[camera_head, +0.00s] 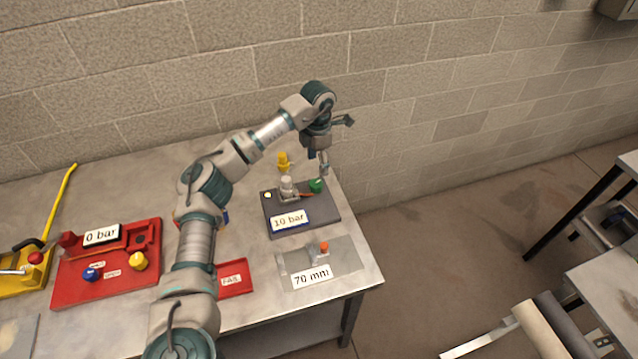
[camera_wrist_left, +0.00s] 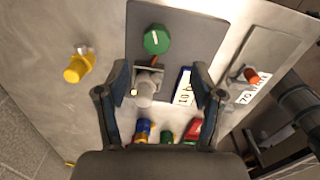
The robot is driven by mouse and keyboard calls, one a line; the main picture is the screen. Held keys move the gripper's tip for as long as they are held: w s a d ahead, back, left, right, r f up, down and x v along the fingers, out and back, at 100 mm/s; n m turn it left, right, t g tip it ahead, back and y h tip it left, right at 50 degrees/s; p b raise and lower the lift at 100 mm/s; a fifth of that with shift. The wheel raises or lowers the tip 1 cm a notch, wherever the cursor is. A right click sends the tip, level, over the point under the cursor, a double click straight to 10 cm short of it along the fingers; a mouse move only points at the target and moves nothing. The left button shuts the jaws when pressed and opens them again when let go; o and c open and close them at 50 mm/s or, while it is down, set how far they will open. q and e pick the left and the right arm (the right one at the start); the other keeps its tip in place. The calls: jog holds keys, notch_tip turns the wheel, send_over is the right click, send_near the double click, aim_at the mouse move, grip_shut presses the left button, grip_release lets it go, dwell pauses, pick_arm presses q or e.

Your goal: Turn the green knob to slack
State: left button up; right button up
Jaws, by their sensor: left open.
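The green knob (camera_head: 316,186) sits on the dark grey plate (camera_head: 328,213), toward its far right corner, beside a pale metal fitting (camera_head: 287,188). In the left wrist view, the round green knob (camera_wrist_left: 156,40) has a short white mark on its top. My left gripper (camera_head: 322,164) is above and close to the knob in the head view, pointing down. In the left wrist view, the fingers of my left gripper (camera_wrist_left: 161,80) are spread with nothing held, and the knob lies beyond the fingertips. My right gripper is not in view.
A "10 bar" label (camera_head: 289,220) is on the plate's front. A yellow fitting (camera_head: 284,161) stands behind. A metal plate with an orange knob (camera_head: 324,246) lies in front, near the table's right edge. A red tray (camera_head: 69,286) is at left. The block wall is behind.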

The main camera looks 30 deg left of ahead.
aim_at(315, 182)
pick_arm(q)
jog(key=f, duration=0.3)
jog(key=a+f, duration=0.1)
jog(key=f, duration=0.5)
jog(key=shift+a, duration=0.3)
jog(key=shift+d+f+b, duration=0.2)
jog(key=shift+f+b, duration=0.05)
jog(key=shift+b, duration=0.05)
jog(key=shift+d, duration=0.5)
jog(key=c, duration=0.3)
jog(key=shift+a+f, duration=0.1)
jog(key=shift+a, duration=0.25)
jog(key=c, duration=0.8)
jog(key=shift+c, duration=0.2)
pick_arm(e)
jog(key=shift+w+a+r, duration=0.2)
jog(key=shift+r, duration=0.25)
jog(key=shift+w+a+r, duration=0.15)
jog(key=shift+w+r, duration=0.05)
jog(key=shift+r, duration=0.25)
